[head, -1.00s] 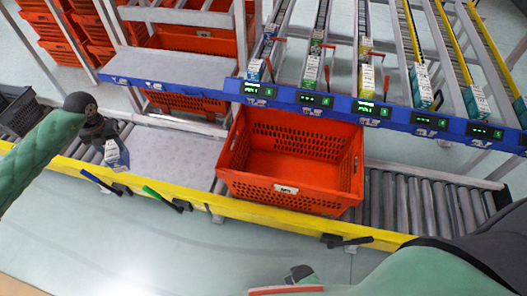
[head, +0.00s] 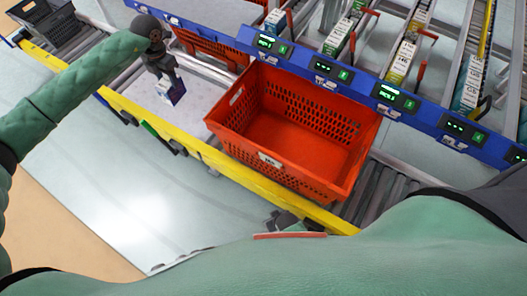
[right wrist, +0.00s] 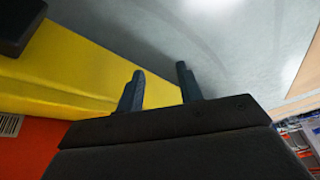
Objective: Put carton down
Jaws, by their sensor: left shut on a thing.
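A small white and blue carton (head: 172,91) hangs below my left gripper (head: 165,75), which is shut on it. The gripper is over the pale flat section of the conveyor (head: 190,112), left of the orange tote (head: 268,161). I cannot tell whether the carton's lower end touches the surface. The tote looks empty. My right gripper (right wrist: 161,70) is open and empty in the right wrist view, its two dark fingers apart near the yellow rail (right wrist: 70,75).
A blue shelf rail with lit displays (head: 330,72) runs behind the tote, below sloped lanes holding several cartons (head: 402,60). The yellow rail edges the conveyor's front. Dark crates (head: 45,18) stand at the far left. Floor in front is clear.

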